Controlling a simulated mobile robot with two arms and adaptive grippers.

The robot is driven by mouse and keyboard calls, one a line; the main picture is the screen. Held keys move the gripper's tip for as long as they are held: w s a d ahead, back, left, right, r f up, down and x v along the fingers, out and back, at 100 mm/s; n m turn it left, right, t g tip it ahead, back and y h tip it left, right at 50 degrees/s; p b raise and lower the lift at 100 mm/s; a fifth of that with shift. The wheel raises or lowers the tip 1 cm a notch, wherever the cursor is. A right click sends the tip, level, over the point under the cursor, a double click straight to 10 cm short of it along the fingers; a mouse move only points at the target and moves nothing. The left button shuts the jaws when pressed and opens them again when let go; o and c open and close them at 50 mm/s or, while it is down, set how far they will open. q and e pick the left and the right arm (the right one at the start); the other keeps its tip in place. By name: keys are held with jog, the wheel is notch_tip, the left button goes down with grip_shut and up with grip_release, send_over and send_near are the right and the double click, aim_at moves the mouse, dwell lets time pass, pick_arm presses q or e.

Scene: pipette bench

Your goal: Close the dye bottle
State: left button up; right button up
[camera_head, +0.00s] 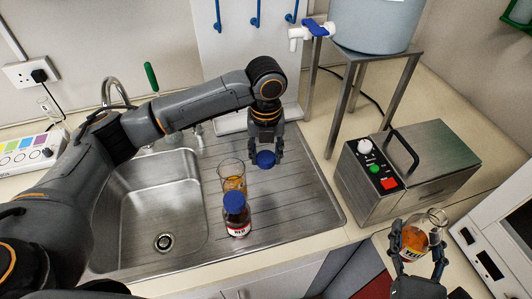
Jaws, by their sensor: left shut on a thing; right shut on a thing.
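My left gripper (265,153) is shut on a blue cap (265,161), held over the ribbed drainboard. My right gripper (417,250) is shut on a glass bottle (416,239) of amber liquid at the lower right. This bottle is tilted, its open neck toward the upper right, and has a label partly hidden by the fingers. The cap and this bottle are well apart. Another bottle (237,216), dark with a blue cap on and a label that seems to read RED, stands upright on the drainboard. I cannot tell which bottle the task means.
A glass beaker (231,171) with amber liquid stands behind the capped bottle. The sink basin (150,215) is at left. A steel box with buttons (420,165) and a tank on a metal stand (400,72) are at right. The drainboard's right part is clear.

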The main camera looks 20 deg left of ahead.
grip_shut()
jog(key=shift+r, duration=0.1)
